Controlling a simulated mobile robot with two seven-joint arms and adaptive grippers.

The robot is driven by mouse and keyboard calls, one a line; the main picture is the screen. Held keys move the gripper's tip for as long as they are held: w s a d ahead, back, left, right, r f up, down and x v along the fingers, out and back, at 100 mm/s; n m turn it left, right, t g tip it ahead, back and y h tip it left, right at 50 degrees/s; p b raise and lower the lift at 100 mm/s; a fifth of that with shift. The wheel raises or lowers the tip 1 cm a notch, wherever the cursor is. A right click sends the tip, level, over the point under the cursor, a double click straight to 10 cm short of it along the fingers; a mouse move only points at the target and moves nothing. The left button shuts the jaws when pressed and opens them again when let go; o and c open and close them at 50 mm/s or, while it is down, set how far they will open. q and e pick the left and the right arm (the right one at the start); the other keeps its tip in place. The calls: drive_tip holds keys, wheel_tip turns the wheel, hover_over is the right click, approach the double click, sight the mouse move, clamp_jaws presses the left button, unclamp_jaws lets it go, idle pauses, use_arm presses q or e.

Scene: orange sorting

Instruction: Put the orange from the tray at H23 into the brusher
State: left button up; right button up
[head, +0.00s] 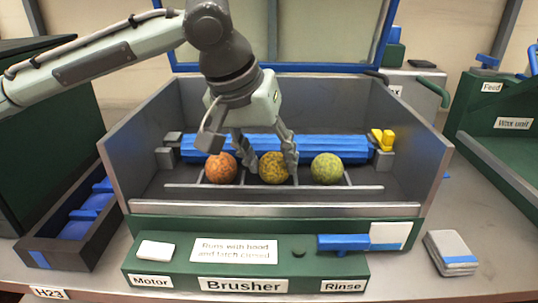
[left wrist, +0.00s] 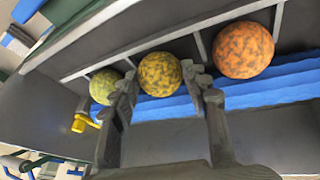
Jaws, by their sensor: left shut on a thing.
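The brusher (head: 282,210) is an open grey box with a green front panel marked "Brusher". Three speckled fruits sit in a row in it, in front of a blue roller (head: 260,147): an orange-red one (head: 220,168), a yellow one (head: 273,167) and a green-yellow one (head: 326,168). My left gripper (head: 268,162) is shut on the yellow middle fruit, with one finger on each side of it. The yellow fruit also shows between the fingers in the left wrist view (left wrist: 160,73). The tray at H23 (head: 58,255) shows blue pads and no fruit. My right gripper is not in view.
The brusher's blue-framed hood (head: 280,68) is up. A yellow latch (head: 382,139) is at the box's right end. A blue handle (head: 343,242) is on the front panel. The wax unit (head: 510,140) stands far right.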

use_arm(q)
drive_tip(key=shift+f, duration=0.1)
drive_tip(key=o, duration=1.2)
drive_tip(key=shift+c, duration=0.2)
drive_tip(key=shift+w, duration=0.1)
drive_tip(key=v, duration=1.2)
